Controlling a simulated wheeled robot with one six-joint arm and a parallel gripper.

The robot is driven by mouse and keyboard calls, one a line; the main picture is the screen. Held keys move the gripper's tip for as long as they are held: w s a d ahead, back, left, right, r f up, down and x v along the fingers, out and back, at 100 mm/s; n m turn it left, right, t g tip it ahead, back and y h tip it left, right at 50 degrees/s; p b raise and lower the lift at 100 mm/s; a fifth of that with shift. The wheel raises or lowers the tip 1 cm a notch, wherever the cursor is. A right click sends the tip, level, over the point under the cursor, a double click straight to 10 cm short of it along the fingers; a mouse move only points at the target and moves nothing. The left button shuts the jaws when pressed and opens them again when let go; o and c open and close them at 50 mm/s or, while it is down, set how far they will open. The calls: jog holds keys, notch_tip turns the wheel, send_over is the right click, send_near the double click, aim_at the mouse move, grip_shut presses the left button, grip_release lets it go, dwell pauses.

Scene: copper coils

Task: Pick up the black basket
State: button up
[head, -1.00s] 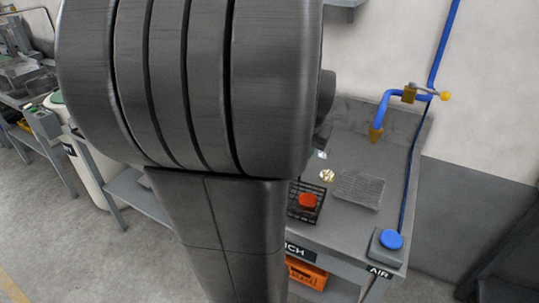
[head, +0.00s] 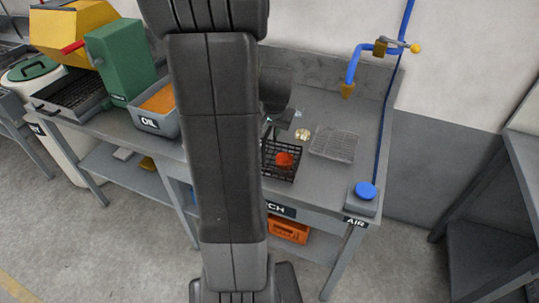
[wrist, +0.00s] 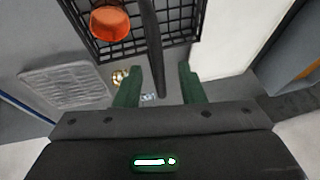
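The black basket (head: 271,173) is an open wire basket on the workbench in the head view, with an orange-red round piece (head: 285,160) inside. In the wrist view the basket's mesh (wrist: 181,22) fills the top, and the orange piece (wrist: 110,22) shows at upper left. A dark bar, seemingly the basket's handle (wrist: 150,45), runs down between my fingers. My gripper (wrist: 158,72) is open, with a green finger on each side of the bar and gaps visible. In the head view my gripper (head: 272,124) is small and partly hidden above the basket by my arm.
A blue button box (head: 364,199) sits at the bench's right front corner. A blue pipe (head: 353,68) hangs behind. An oil tray (head: 155,108) and green machine (head: 122,62) stand left.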

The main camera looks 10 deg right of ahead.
jog(key=shift+x, duration=0.85)
jog(key=shift+f+b, duration=0.3)
grip_shut()
